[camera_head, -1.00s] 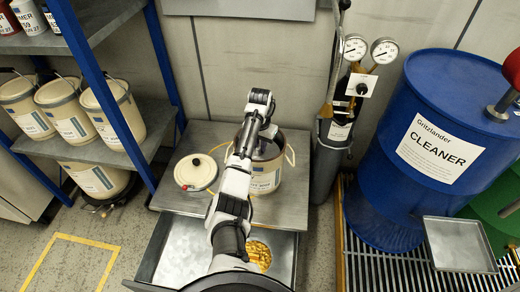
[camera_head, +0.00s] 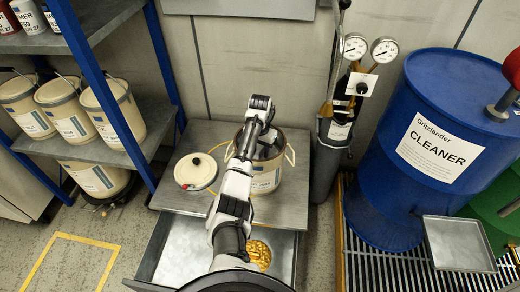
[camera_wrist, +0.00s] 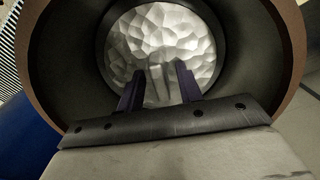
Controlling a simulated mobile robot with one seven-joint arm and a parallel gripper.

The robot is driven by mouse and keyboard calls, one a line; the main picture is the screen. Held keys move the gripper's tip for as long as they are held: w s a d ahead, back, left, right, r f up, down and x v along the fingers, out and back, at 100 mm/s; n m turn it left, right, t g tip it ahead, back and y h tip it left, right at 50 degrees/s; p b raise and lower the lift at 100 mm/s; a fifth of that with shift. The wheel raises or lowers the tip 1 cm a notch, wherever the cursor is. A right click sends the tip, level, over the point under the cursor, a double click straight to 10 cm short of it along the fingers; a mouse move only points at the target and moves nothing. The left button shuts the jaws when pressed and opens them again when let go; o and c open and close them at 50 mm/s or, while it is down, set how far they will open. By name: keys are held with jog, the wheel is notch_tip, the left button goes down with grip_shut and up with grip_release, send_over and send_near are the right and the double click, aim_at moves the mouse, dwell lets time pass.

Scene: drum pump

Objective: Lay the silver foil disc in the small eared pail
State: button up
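The small eared pail (camera_head: 265,178) stands open on the grey steel cabinet top, with a label on its front and ears at its sides. In the wrist view, the dark pail wall (camera_wrist: 258,60) surrounds the crinkled silver foil disc (camera_wrist: 160,35), which appears at the bottom of the pail. My gripper (camera_wrist: 159,70) is open, its two dark fingers apart and pointing at the disc.
A cream lid (camera_head: 196,171) with a knob lies left of the pail. An open drawer (camera_head: 180,252) below holds yellow pieces (camera_head: 259,254). A gas cylinder with gauges (camera_head: 327,150) stands close right. A blue drum (camera_head: 405,180) is farther right; a shelf with pails (camera_head: 115,110) is left.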

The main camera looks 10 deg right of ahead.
notch_tip(320, 180, up, 12)
jog(key=shift+r, duration=0.2)
dwell(0.4)
